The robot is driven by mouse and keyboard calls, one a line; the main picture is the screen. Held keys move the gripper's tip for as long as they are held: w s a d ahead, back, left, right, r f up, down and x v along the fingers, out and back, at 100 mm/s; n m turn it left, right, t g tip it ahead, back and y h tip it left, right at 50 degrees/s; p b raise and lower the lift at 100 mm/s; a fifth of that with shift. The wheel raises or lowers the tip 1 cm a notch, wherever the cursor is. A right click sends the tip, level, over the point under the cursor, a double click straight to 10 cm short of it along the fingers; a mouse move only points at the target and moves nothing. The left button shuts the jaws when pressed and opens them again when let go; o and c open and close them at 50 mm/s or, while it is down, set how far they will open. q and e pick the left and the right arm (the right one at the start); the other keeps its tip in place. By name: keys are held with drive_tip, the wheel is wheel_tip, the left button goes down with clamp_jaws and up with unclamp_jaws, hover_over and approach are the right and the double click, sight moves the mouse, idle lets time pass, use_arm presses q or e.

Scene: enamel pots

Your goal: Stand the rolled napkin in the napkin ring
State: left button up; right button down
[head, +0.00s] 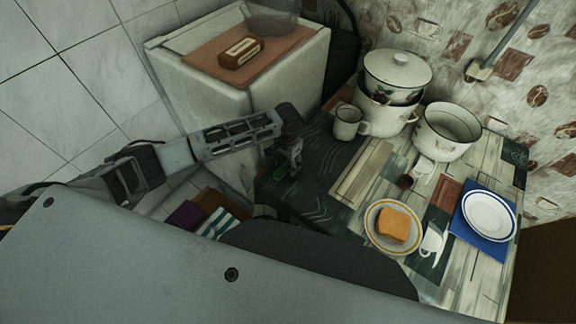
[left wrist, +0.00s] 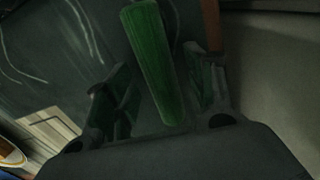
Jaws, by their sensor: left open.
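My left gripper (head: 288,160) is above the dark left end of the table, pointing down. In the left wrist view my left gripper (left wrist: 160,80) has its fingers apart. A long green roll, the rolled napkin (left wrist: 152,55), shows between and beyond the fingers, and I cannot tell whether they touch it. In the head view only a small bit of green shows at the gripper, so the napkin is mostly hidden there. My right gripper is not in view.
The table (head: 350,240) holds a mug (head: 349,122), stacked pots (head: 385,115), a white pot (head: 447,133), a plate with bread (head: 394,226) and a white plate on a blue napkin (head: 489,216). A white cabinet (head: 232,95) stands behind my left arm.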

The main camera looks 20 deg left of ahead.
sight(288, 163)
use_arm(q)
drive_tip(key=shift+f, duration=0.4)
drive_tip(key=c, duration=1)
drive_tip(key=shift+c, duration=0.2)
drive_tip(key=shift+r, duration=5.05)
drive_tip(key=shift+w+f, duration=0.1)
drive_tip(key=shift+w, duration=0.05)
